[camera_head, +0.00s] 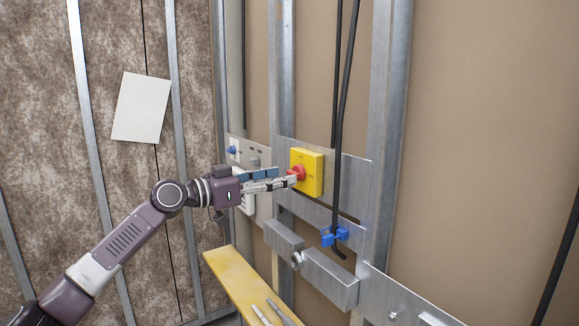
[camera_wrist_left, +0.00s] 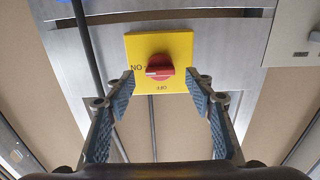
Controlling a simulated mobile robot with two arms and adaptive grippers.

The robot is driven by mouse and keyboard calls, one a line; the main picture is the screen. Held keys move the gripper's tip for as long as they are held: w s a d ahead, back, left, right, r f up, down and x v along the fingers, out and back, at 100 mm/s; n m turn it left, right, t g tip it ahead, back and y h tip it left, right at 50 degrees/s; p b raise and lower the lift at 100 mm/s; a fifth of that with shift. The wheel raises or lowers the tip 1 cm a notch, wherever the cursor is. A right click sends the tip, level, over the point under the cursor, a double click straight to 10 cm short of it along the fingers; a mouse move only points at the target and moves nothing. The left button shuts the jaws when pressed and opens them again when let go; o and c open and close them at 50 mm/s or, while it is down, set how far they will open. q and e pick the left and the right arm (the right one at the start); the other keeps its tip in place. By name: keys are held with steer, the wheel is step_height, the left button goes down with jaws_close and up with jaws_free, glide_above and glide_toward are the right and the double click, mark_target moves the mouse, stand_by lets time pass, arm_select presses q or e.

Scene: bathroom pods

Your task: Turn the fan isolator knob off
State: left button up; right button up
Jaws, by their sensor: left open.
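The fan isolator is a yellow square plate (camera_head: 313,165) with a red knob (camera_head: 298,172), fixed to a metal panel on the wall. In the left wrist view the yellow plate (camera_wrist_left: 178,47) carries the red knob (camera_wrist_left: 160,68) at its centre. The letters ON stand beside the knob and OFF below it, both upside down in this view. The knob's pale bar lies level, pointing at the ON side. My left gripper (camera_head: 293,181) is at the knob in the head view. In the wrist view its open fingers (camera_wrist_left: 163,80) stand on either side of the knob, with gaps.
A blue clip (camera_head: 335,236) holds a black cable below the isolator. A white unit with a blue knob (camera_head: 232,150) is left of it. A yellow board (camera_head: 240,285) with tools lies below. A blank sheet (camera_head: 141,108) hangs on the left wall.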

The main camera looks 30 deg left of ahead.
mark_target(289, 174)
arm_select(q)
steer(key=shift+r+p+x, duration=0.2)
steer(key=shift+p+x, duration=0.4)
steer(key=shift+x, duration=0.45)
steer(key=shift+p+x, duration=0.4)
steer(key=shift+x, duration=0.35)
steer(key=shift+f, duration=0.25)
arm_select(e)
step_height(289, 174, up, 3)
steer(key=shift+f, duration=0.1)
steer(key=shift+d, duration=0.15)
arm_select(q)
steer(key=shift+c, duration=0.9)
steer(key=c, duration=1)
arm_select(e)
steer(key=shift+d, duration=0.1)
